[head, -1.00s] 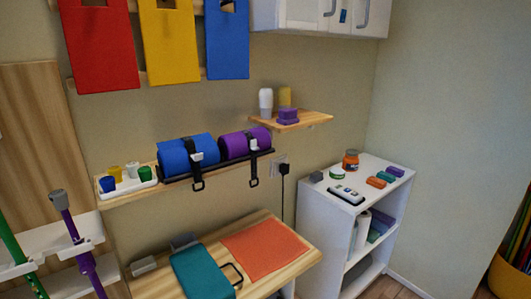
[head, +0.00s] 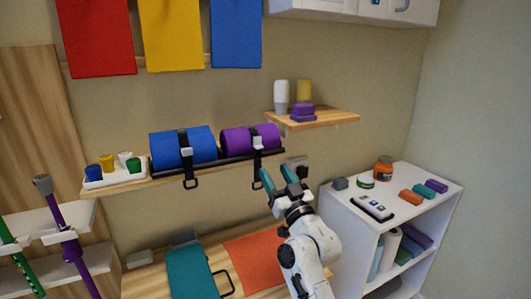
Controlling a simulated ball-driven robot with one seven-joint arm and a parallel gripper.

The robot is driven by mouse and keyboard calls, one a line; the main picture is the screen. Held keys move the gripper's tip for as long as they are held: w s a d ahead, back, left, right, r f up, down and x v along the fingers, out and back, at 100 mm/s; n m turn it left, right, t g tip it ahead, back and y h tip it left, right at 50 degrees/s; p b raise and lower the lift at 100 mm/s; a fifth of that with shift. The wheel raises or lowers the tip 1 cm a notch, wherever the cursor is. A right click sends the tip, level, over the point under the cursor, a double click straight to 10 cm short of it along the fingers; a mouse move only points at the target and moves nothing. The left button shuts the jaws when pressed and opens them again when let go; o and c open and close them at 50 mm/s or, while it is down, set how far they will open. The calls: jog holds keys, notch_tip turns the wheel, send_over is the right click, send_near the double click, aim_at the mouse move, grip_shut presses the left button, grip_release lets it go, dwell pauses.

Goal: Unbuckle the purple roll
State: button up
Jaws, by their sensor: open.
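The purple roll (head: 239,139) lies on a black rack on the wooden wall shelf, right of the blue roll (head: 172,147). A black strap with a white buckle (head: 257,141) crosses its front, and the strap's end hangs below the shelf with a black loop (head: 256,182). My gripper (head: 279,178) is in the head view, below and right of the purple roll. Its two teal fingers are apart and point up toward the shelf edge, with nothing visible between them. I cannot tell how far in front of the strap they are.
A small shelf (head: 340,117) with white and yellow bottles and purple blocks is above right. A white cabinet (head: 440,197) with jars and blocks stands at right. A wooden table (head: 150,279) with teal and orange items is below. A cup tray (head: 96,182) sits left.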

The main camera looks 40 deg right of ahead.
aim_at(260, 148)
jog(key=p+x, duration=0.1)
jog(key=x, duration=0.8)
jog(key=shift+p, duration=0.4)
jog(key=shift+f, duration=0.15)
grip_shut()
